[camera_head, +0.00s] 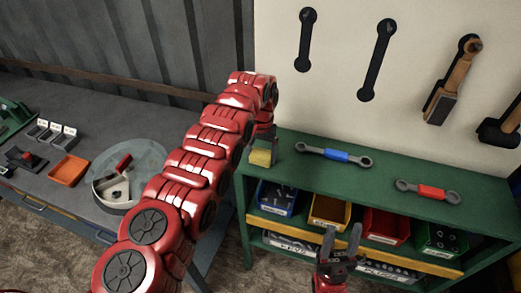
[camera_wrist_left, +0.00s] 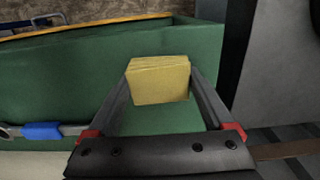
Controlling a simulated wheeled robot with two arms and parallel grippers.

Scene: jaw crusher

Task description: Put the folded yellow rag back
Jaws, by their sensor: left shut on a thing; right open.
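The folded yellow rag (camera_head: 260,158) is at the left end of the green shelf's top (camera_head: 330,178) in the head view. In the left wrist view the rag (camera_wrist_left: 160,80) sits between the two fingers. My left gripper (camera_head: 263,152) is shut on it, its hand partly hidden by my red arm. I cannot tell whether the rag touches the shelf top. My right gripper (camera_head: 340,243) is open and empty, in front of the shelf's bins.
A blue-handled wrench (camera_head: 335,155) and a red-handled wrench (camera_head: 428,191) lie on the shelf top, with bare green space between them. Bins, including a red one (camera_head: 385,227), fill the shelf below. Tools hang on the wall. A grey workbench (camera_head: 85,115) stands left.

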